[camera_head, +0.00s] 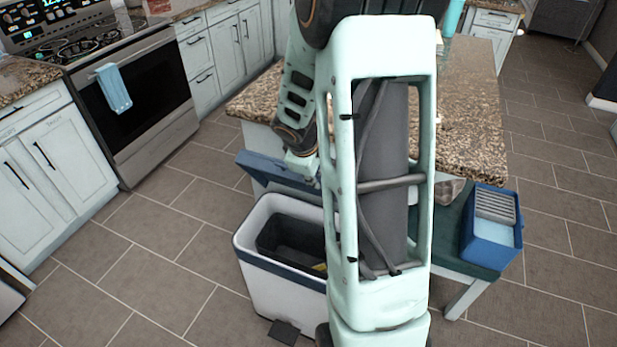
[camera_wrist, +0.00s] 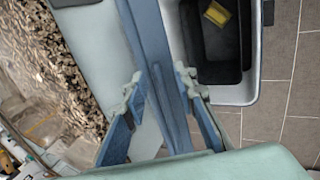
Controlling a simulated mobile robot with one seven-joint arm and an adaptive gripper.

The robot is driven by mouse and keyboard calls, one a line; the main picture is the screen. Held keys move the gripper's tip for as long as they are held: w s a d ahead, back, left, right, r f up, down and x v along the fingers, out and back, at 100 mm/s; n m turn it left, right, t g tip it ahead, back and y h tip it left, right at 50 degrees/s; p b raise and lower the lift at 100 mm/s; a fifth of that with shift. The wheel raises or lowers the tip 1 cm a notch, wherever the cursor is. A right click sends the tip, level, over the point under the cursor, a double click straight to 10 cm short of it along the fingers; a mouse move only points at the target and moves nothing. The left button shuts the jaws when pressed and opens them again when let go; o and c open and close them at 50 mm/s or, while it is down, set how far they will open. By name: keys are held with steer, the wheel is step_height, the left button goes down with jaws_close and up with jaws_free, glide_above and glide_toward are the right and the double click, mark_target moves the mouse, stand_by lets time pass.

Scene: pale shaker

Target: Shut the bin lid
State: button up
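The white bin (camera_head: 283,287) stands on the floor with its top open and a dark inner bucket showing. Its blue lid (camera_head: 272,172) is raised at the back, beside the island counter. In the wrist view the lid (camera_wrist: 152,35) shows nearly edge-on as a long blue band. My gripper (camera_wrist: 160,92) is open, one finger on each side of this band; I cannot tell whether either finger touches it. In the head view my arm hides part of the bin and lid, and the fingers are hard to make out. A yellow item (camera_wrist: 217,13) lies inside the bin.
A granite-topped island (camera_head: 470,100) stands behind the bin. A green bench (camera_head: 455,235) to the right holds a blue box (camera_head: 490,245). The oven (camera_head: 140,95) and cabinets are at left. Tiled floor (camera_head: 160,265) left of the bin is clear.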

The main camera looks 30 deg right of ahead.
jaws_close()
steer(key=s+a+f+h+b, duration=0.1)
steer(key=s+a+f+b, duration=0.2)
steer(key=b, duration=0.8)
steer(key=shift+s+a+f+t, duration=0.25)
steer(key=shift+a+f+t, duration=0.15)
steer(key=shift+a, duration=0.4)
